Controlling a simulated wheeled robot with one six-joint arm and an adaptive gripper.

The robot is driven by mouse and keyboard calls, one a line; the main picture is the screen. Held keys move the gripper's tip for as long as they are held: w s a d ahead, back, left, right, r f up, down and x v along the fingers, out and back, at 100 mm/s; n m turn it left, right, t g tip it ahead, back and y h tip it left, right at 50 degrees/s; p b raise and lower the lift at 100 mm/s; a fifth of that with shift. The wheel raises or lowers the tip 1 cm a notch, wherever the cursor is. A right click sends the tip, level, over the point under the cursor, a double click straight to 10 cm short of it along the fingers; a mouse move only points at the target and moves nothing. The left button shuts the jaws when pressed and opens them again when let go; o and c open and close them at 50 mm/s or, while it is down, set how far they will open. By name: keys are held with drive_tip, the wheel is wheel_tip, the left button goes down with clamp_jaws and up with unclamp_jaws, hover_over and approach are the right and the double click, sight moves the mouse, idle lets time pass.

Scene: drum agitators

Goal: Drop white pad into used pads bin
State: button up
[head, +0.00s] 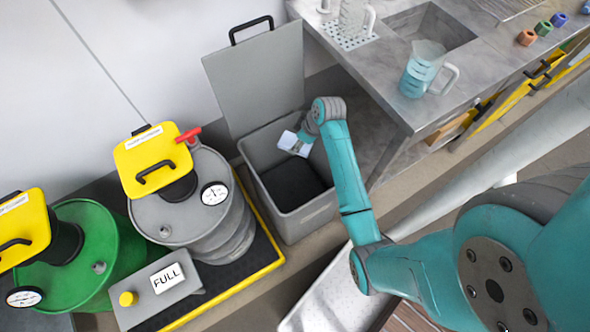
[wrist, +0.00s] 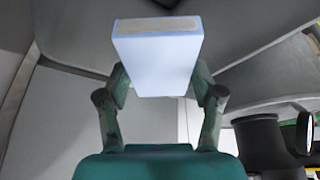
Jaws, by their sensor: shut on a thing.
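The white pad (wrist: 156,60) is held between the two fingers of my gripper (wrist: 158,85) in the wrist view. It has a pale blue edge and a greyish end face. In the head view, the pad (head: 294,144) shows as a small white block at the end of my arm, and my gripper (head: 305,134) is shut on it. Both are over the opening of a grey bin (head: 306,219) with its lid (head: 257,78) standing open behind. The visible bin floor is dark. No label on the bin can be read.
A grey drum (head: 222,232) with a yellow-topped agitator and red handle stands left of the bin. A steel bench (head: 395,112) with a blue jug (head: 421,72) stands close on the right.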

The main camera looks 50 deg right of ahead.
drive_tip(key=shift+f, duration=0.25)
drive_tip(key=o, duration=1.3)
drive_tip(key=shift+o, duration=0.2)
drive_tip(key=v, duration=1.2)
